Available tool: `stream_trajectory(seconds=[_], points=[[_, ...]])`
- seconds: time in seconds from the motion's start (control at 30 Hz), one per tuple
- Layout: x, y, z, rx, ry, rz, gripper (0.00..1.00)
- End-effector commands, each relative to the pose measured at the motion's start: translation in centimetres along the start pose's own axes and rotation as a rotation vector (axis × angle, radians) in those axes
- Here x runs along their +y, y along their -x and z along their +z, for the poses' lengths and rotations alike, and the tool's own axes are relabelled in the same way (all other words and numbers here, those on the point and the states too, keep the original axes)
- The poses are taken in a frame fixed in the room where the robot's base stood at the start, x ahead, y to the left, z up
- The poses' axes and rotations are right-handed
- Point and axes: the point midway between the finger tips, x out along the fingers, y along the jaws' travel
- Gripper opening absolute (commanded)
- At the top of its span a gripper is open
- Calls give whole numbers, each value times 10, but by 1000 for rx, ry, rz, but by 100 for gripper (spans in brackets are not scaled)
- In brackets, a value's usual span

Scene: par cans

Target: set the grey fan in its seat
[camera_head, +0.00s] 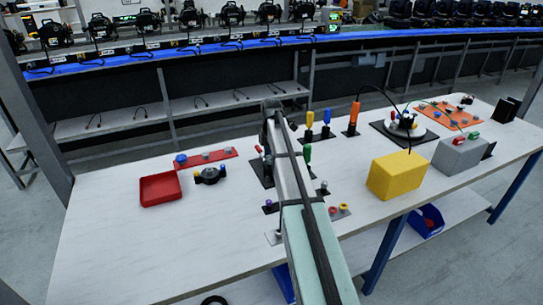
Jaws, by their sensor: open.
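I cannot make out the grey fan or its seat for certain. A small dark grey round piece (209,175) lies on the white table, right of the red tray; it may be the fan or a seat, too small to tell. A white round fixture (404,127) sits on a black plate at the right back, with small parts on it. My arm reaches from the bottom edge up over the middle of the table.
A red tray (160,189) and a red strip with knobs (206,158) are on the left. Screwdrivers (318,132) stand mid-back. A yellow block (397,175) and grey button box (459,153) are on the right. The table's left front (120,250) is clear.

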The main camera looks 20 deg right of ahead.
Motion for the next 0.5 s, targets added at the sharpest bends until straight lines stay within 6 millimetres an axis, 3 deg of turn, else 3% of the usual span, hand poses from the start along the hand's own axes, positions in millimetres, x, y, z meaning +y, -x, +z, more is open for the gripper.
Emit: stream_trajectory(seconds=[0.17,0.5], points=[[0,0,0,0,0,0,89],[0,4,0,0,0,1,89]])
